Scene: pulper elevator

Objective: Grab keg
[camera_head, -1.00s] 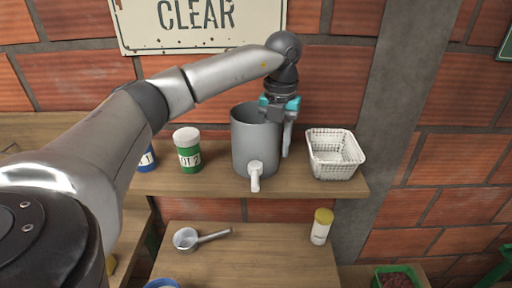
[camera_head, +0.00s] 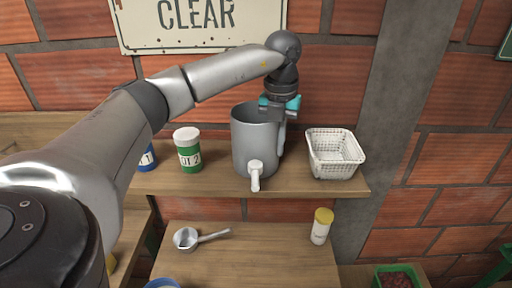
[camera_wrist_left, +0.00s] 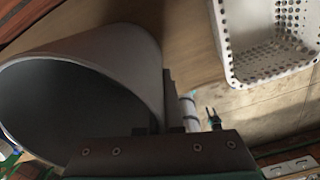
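The keg is a grey open-topped cylinder (camera_head: 253,147) with a white spigot at its front, upright on the wooden shelf. My left gripper (camera_head: 281,128) points down at the keg's right rim. Its outer finger lies close against the outside of the wall. In the left wrist view the keg (camera_wrist_left: 120,45) fills the left side, and the gripper (camera_wrist_left: 162,118) straddles its rim, one finger inside and one outside. It looks shut on the wall, though the inner finger is mostly hidden. My right gripper is not in view.
A white perforated basket (camera_head: 335,155) stands just right of the keg on the shelf (camera_head: 220,182). A green jar (camera_head: 188,152) and a partly hidden blue jar (camera_head: 147,160) stand to its left. A metal scoop (camera_head: 187,238) and a yellow-lidded jar (camera_head: 321,228) are on the lower surface.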

